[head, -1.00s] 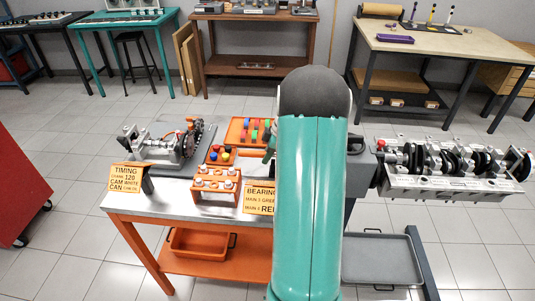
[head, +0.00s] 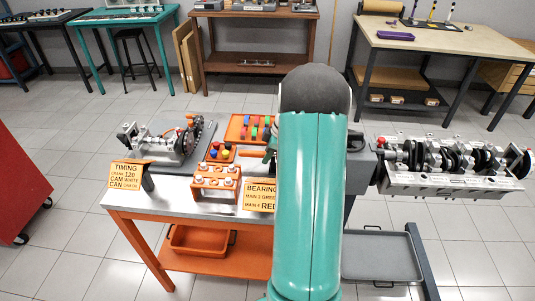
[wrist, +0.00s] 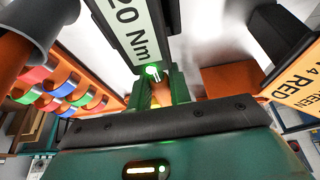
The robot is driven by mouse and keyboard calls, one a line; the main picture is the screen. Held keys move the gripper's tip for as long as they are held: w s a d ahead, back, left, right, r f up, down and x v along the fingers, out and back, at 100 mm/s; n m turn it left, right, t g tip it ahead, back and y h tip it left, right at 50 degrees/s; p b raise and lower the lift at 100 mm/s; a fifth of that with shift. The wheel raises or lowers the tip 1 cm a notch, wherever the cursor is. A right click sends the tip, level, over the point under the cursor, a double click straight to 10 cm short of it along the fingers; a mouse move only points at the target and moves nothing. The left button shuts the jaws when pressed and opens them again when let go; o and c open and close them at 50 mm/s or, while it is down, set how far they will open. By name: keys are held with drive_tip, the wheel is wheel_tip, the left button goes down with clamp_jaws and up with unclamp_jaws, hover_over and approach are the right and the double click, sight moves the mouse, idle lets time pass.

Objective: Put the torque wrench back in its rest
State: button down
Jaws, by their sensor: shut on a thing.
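My gripper (wrist: 160,92) is shut on an orange part between its green fingers in the wrist view; this looks like the torque wrench (wrist: 160,95), mostly hidden by the fingers. A panel reading "20 Nm" (wrist: 132,28), cut off at the top, with a lit green lamp is just beyond the fingertips; I cannot tell whether it belongs to the wrench or its rest. In the head view my arm hides most of the gripper; an orange bar (head: 252,153) sticks out left of it above the bench. I cannot make out the rest.
The orange tray of coloured shells (head: 232,134) lies at the bench's back. An engine part (head: 170,142) on a grey plate stands left. An orange rack (head: 215,182), a timing sign (head: 128,175) and a bearing sign (head: 260,196) line the front. A crankshaft block (head: 450,165) is right.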

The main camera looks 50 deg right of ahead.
drive_tip(key=shift+f, duration=0.45)
idle(0.3)
drive_tip(key=c, duration=1.5)
unclamp_jaws()
drive_tip(key=shift+r, duration=0.7)
drive_tip(key=shift+r, duration=0.35)
drive_tip(key=shift+r, duration=0.45)
drive_tip(key=o, duration=0.5)
drive_tip(key=shift+o, duration=0.2)
